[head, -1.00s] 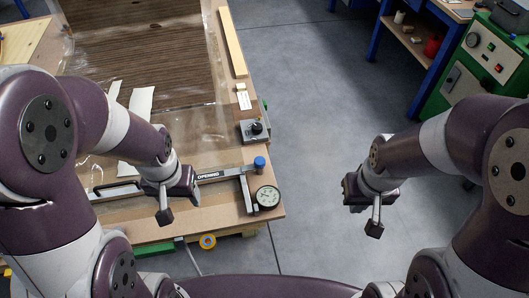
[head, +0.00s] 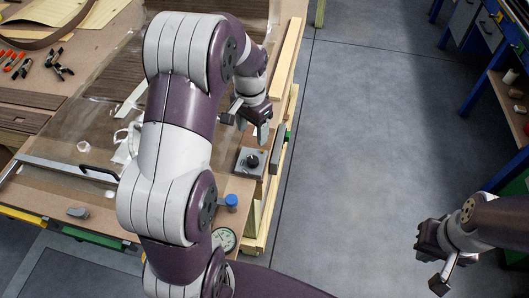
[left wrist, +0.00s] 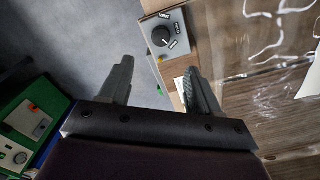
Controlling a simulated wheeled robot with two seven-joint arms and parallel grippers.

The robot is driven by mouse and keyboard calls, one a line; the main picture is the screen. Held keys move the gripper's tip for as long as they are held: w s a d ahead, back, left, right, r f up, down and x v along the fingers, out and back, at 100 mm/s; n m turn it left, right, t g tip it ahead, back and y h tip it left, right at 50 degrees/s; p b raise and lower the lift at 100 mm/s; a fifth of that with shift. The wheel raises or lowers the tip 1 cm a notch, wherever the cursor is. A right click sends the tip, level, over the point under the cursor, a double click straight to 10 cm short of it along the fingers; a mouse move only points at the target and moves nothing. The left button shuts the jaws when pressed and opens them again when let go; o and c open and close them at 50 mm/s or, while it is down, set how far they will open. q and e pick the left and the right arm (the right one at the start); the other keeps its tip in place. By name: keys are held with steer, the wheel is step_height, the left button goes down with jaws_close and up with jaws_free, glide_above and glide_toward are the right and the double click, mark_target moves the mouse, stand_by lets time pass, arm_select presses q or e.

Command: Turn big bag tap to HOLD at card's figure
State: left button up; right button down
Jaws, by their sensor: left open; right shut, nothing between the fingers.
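The big bag tap (head: 251,161) is a black knob on a grey block at the bench's right edge. In the left wrist view the tap (left wrist: 161,36) shows with small white labels around it, one seeming to read VENT. Its exact setting is unclear. My left gripper (head: 244,127) is open and empty, above and just beyond the tap, apart from it. In the left wrist view the tap lies ahead of the open fingers (left wrist: 158,80). A white scrap, perhaps the card (left wrist: 180,84), is partly hidden by a finger. My right gripper (head: 438,268) is shut and empty over the floor.
A round dial gauge (head: 224,239) and a blue knob (head: 231,201) sit at the near bench corner, partly beside my arm. A wooden strip (head: 285,55) runs along the right edge. Clear bagging film covers dark veneer. Open floor (head: 370,130) lies right of the bench.

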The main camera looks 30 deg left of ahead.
mark_target(253, 159)
arm_select(q)
steer(key=f, duration=0.2)
steer(key=s+a+f, duration=0.1)
steer(key=shift+f+p, duration=0.35)
steer(key=shift+f, duration=0.05)
steer(key=f, duration=0.5)
steer(key=w+d+f+p, duration=0.1)
steer(key=f, duration=0.1)
steer(key=shift+f, duration=0.15)
steer(key=shift+s+a+f, duration=0.15)
steer(key=shift+a+f, duration=0.1)
steer(key=shift+f, duration=0.15)
steer(key=shift+d, duration=0.15)
steer(key=c, duration=1)
arm_select(e)
step_height(253, 159, up, 2)
steer(key=shift+a+r, duration=0.1)
steer(key=shift+a, duration=0.05)
